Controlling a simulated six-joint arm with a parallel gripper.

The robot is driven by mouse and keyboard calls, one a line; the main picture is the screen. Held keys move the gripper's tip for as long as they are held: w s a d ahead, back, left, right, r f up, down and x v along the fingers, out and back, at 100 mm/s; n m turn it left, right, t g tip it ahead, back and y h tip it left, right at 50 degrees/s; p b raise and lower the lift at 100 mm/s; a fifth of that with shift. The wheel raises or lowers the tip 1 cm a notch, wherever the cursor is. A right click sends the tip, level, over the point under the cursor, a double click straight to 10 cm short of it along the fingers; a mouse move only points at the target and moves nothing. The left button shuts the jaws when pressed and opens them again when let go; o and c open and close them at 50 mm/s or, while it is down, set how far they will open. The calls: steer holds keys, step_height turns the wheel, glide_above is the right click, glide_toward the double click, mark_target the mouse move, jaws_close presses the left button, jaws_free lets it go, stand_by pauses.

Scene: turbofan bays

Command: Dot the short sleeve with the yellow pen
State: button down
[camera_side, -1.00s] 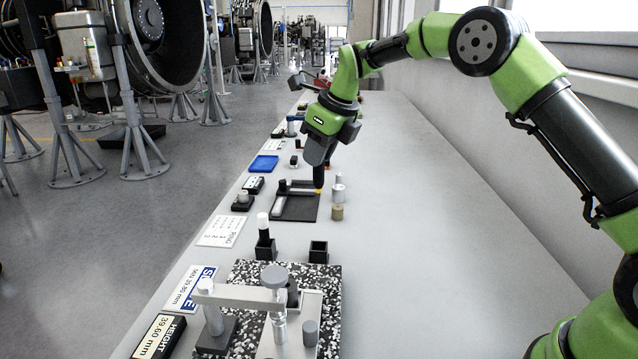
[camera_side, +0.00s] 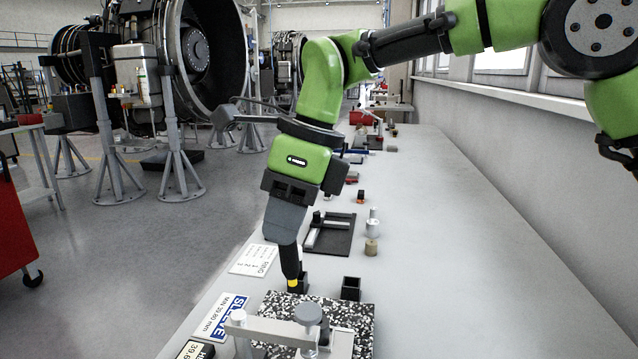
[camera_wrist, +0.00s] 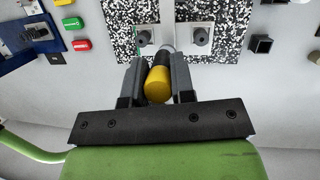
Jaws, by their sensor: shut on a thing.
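My gripper (camera_side: 292,284) is shut on the yellow pen (camera_side: 293,283), pointing down at the near part of the bench, just behind the speckled plate. In the wrist view the pen's round yellow end (camera_wrist: 157,84) sits between the two fingers (camera_wrist: 156,78); its far end is hidden. I cannot tell which part is the short sleeve. A silver cylinder (camera_side: 373,224) and a tan cylinder (camera_side: 371,247) stand right of a dark tray. Metal posts on the speckled plate are partly hidden by the bridge over them.
The speckled plate (camera_side: 362,322) carries a metal bridge (camera_side: 268,329). A card reading SLEEVE MIN 39.80 mm (camera_side: 220,317) lies left of it. An empty black holder (camera_side: 351,288) stands behind the plate; another beside my gripper is mostly covered. The dark tray (camera_side: 343,238) is farther back. The bench's right is clear.

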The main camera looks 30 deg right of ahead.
steer(key=s+a+n+g, duration=0.1)
steer(key=s+a+n, duration=0.1)
steer(key=s+a, duration=0.4)
steer(key=shift+s+d+f, duration=0.1)
steer(key=shift+d+f, duration=0.1)
steer(key=shift+f, duration=1.65)
steer(key=shift+s+d+f, duration=0.15)
steer(key=shift+d+f, duration=0.05)
steer(key=shift+f, duration=1.65)
steer(key=shift+s+d+f, duration=0.1)
steer(key=shift+d+f, duration=0.1)
steer(key=shift+f, duration=1.65)
steer(key=shift+f, duration=0.65)
steer(key=shift+r, duration=0.1)
step_height(320, 180, up, 7)
steer(key=shift+r, duration=0.1)
